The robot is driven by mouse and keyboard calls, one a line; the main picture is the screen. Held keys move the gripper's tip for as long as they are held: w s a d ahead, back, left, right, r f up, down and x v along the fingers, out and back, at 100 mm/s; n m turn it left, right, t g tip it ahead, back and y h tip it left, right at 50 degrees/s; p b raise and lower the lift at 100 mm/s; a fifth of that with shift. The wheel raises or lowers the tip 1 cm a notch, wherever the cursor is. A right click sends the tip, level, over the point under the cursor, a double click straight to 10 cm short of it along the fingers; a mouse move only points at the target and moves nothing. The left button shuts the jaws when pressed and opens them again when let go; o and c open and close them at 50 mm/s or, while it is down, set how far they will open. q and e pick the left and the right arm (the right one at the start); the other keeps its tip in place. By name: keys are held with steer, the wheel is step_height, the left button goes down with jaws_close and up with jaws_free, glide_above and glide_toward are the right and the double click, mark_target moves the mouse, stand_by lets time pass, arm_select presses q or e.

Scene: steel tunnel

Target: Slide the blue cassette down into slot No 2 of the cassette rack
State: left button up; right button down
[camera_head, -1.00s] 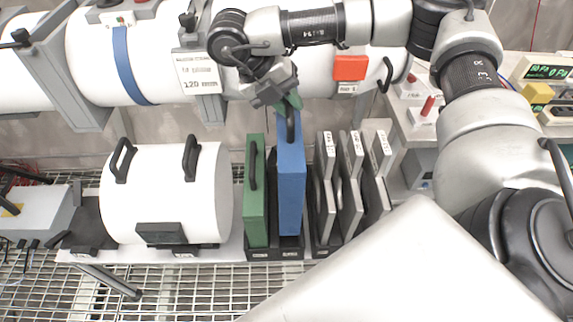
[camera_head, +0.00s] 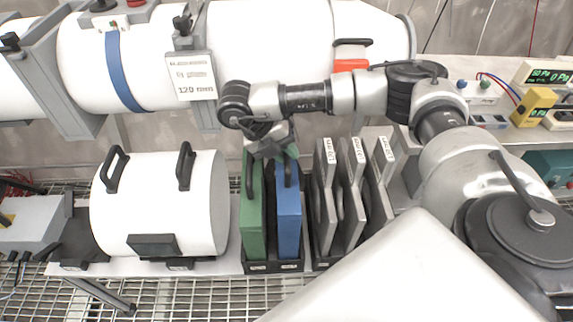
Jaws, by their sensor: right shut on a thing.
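The blue cassette (camera_head: 288,222) stands upright in the right-hand slot of the black cassette rack (camera_head: 272,267). Its lower edge is down at the rack's base, and its top is about level with the green cassette (camera_head: 251,212) in the slot to its left. The slot labels are too small to read. My right gripper (camera_head: 284,163) is above the blue cassette, shut on its black handle; the fingertips are partly hidden by the wrist. My left gripper is not in view.
Several grey plates (camera_head: 350,205) stand in a holder just right of the rack. A white cylinder (camera_head: 160,203) with black handles lies to the left. A large white tube (camera_head: 270,50) runs behind, above my right wrist. Wire mesh (camera_head: 190,295) lies in front.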

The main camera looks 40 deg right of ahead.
steer(key=shift+f+b, duration=0.3)
steer(key=shift+f, duration=1.65)
steer(key=c, duration=1.1)
jaws_free()
steer(key=shift+f, duration=0.1)
steer(key=shift+a+r, duration=0.1)
steer(key=shift+r, duration=0.2)
steer(key=p+v, duration=0.1)
steer(key=v, duration=1)
steer(key=shift+a+r, duration=0.2)
